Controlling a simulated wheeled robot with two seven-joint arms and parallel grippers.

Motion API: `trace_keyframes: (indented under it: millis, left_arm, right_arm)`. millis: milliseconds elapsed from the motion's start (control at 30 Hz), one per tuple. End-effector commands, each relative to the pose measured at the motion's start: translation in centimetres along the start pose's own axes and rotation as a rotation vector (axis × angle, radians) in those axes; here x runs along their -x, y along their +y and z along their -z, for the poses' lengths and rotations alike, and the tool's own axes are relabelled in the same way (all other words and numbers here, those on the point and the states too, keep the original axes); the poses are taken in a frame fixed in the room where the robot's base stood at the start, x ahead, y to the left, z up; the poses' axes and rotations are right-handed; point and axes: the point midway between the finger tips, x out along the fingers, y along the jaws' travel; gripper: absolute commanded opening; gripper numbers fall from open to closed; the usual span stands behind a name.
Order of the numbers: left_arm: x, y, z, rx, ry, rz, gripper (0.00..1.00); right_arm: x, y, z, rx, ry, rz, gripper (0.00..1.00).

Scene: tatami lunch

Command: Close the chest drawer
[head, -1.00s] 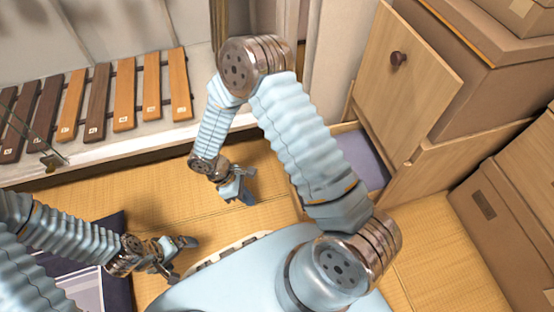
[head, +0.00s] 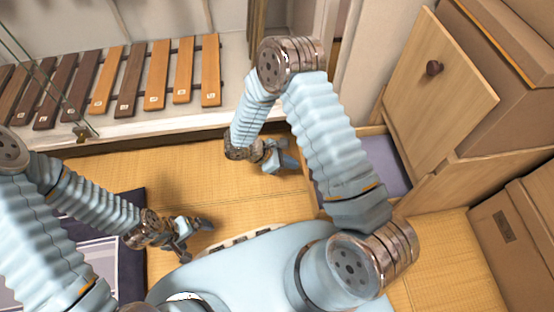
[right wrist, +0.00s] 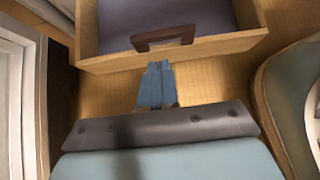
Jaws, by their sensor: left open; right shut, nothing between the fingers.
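The chest drawer (head: 392,172) is pulled open at the foot of the wooden chest, with a grey-purple lining inside. In the head view my right arm hides part of it. In the right wrist view the drawer's front board (right wrist: 222,44) and its dark brown handle (right wrist: 165,36) show at the top. My right gripper (head: 290,158) is shut and empty, just in front of the drawer. In the right wrist view its fingertips (right wrist: 158,66) point at the front board just below the handle; I cannot tell whether they touch. My left gripper (head: 198,240) is open and empty at the lower left, away from the drawer.
A wooden panel with a round knob (head: 434,68) is above the drawer. Cardboard boxes (head: 520,230) stand at the right. A row of wooden tags (head: 160,72) hangs at the back left. Tatami floor (head: 200,180) lies bare between my grippers.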

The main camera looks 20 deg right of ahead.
Motion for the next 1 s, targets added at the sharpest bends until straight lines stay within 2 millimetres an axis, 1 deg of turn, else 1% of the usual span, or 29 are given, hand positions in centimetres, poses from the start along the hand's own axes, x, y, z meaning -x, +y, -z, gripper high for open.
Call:
trace_keyframes:
  millis: [33,100,233,667,767,867,967,1000]
  left_arm:
    - [0.0,0.0,0.0,0.000,0.000,0.000,1.00]
    - [0.0,0.0,0.0,0.000,0.000,0.000,1.00]
    - [0.0,0.0,0.0,0.000,0.000,0.000,1.00]
    - [0.0,0.0,0.0,0.000,0.000,0.000,1.00]
    - [-0.1,0.0,0.0,0.000,0.000,0.000,1.00]
    - [-0.2,-0.1,0.0,0.000,0.000,-0.001,1.00]
    - [-0.4,-0.1,0.0,0.000,-0.001,-0.001,1.00]
    - [-0.6,-0.1,0.0,-0.001,-0.001,-0.001,1.00]
  right_arm:
    - [-0.5,0.0,-0.6,-0.003,0.001,0.002,0.00]
    - [-1.1,0.0,-1.1,-0.002,0.000,0.001,0.00]
    - [-1.7,0.0,-1.7,-0.002,0.001,0.000,0.00]
    - [-1.9,0.0,-2.0,-0.001,0.001,0.000,0.00]
    - [-2.3,0.1,-2.3,-0.002,0.001,0.001,0.00]
    - [-3.1,0.2,-3.0,-0.003,-0.001,0.003,0.00]
    - [-4.5,0.6,-4.3,-0.003,-0.001,0.002,0.00]
    - [-5.2,0.6,-4.9,-0.004,-0.001,0.003,0.00]
